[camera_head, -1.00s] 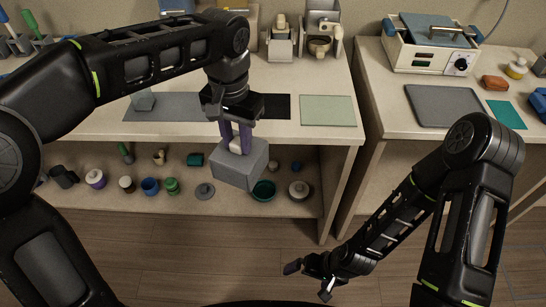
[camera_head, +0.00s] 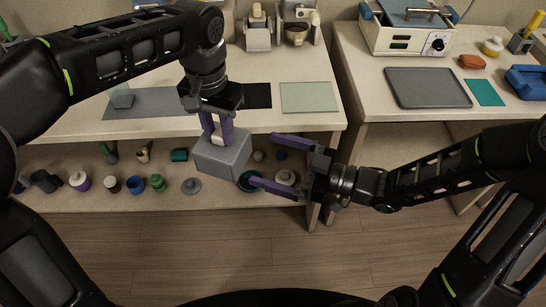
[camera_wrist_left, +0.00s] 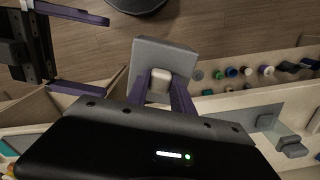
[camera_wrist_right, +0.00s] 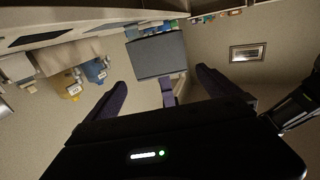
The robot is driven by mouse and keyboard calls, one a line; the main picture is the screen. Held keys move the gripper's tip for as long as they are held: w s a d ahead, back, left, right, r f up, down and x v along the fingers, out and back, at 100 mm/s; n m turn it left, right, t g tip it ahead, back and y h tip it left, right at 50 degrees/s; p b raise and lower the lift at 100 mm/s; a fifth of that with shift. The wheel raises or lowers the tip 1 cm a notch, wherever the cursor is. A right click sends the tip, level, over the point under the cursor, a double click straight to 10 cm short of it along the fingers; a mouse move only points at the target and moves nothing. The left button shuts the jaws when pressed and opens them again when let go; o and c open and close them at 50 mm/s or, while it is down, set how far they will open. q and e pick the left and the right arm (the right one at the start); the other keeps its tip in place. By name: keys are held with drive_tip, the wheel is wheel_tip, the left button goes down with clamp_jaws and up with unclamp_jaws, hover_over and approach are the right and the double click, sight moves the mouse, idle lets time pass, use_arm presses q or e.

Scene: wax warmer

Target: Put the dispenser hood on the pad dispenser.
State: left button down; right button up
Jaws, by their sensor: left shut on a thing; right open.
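The dispenser hood is a grey box (camera_head: 222,156) with a white knob on top. My left gripper (camera_head: 217,140) is shut on that knob and holds the hood in the air in front of the table's front edge, slightly tilted. The hood also shows in the left wrist view (camera_wrist_left: 165,53) and the right wrist view (camera_wrist_right: 158,57). My right gripper (camera_head: 263,160) is open and empty, its fingers pointing left toward the hood, apart from it. I cannot tell for sure which item is the pad dispenser; a grey and beige device (camera_head: 258,32) stands at the table's back.
A second device (camera_head: 298,25) stands beside it. The table holds a grey mat (camera_head: 150,108), a black mat (camera_head: 257,95) and a pale green mat (camera_head: 309,97). A lower shelf (camera_head: 110,200) carries several small jars. A right table bears a warmer (camera_head: 405,35) and a tray (camera_head: 428,87).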

sight(222, 145)
drive_tip(key=shift+r, duration=0.15)
drive_tip(key=x, duration=1.2)
drive_tip(key=shift+r, duration=0.1)
drive_tip(key=shift+c, duration=0.2)
drive_tip(key=c, duration=0.9)
use_arm(q)
drive_tip(key=c, duration=1)
unclamp_jaws()
use_arm(e)
drive_tip(key=shift+c, duration=0.7)
